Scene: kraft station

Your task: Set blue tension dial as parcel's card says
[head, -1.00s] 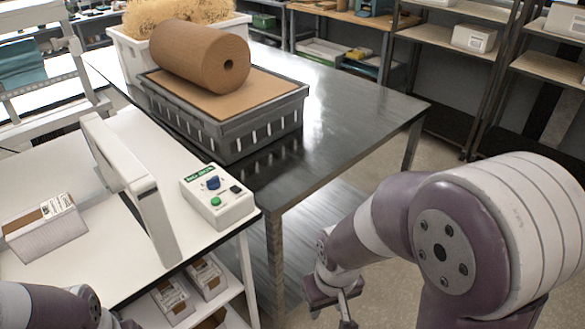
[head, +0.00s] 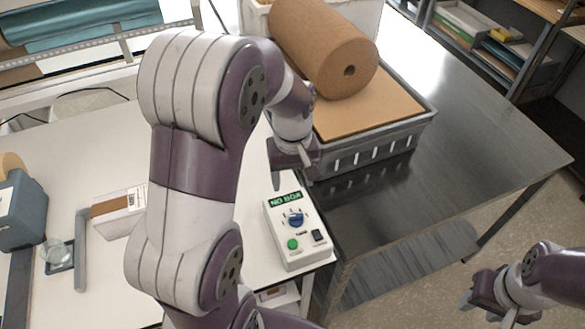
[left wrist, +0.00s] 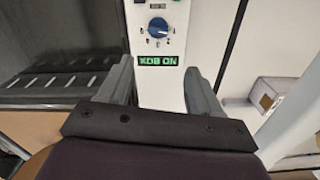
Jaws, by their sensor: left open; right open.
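The blue dial (head: 295,219) sits on a white control box (head: 290,252) at the table's edge, with a green button below it and a lit green display (head: 286,199) above it. In the left wrist view the blue dial (left wrist: 158,28) is ahead, between the open fingers. My left gripper (head: 293,166) is open and empty, above and just behind the box, apart from the dial. The parcel (head: 120,210) lies on the white table, partly hidden by my left arm; its card is too small to read. My right gripper (head: 487,300) is open and empty at the lower right, off the tables.
A grey crate (head: 400,134) with a brown paper roll (head: 325,50) on cardboard stands on the metal table (head: 465,140) behind the box. A blue-grey device (head: 22,212) and a glass (head: 57,255) are at the left. The metal table's right part is clear.

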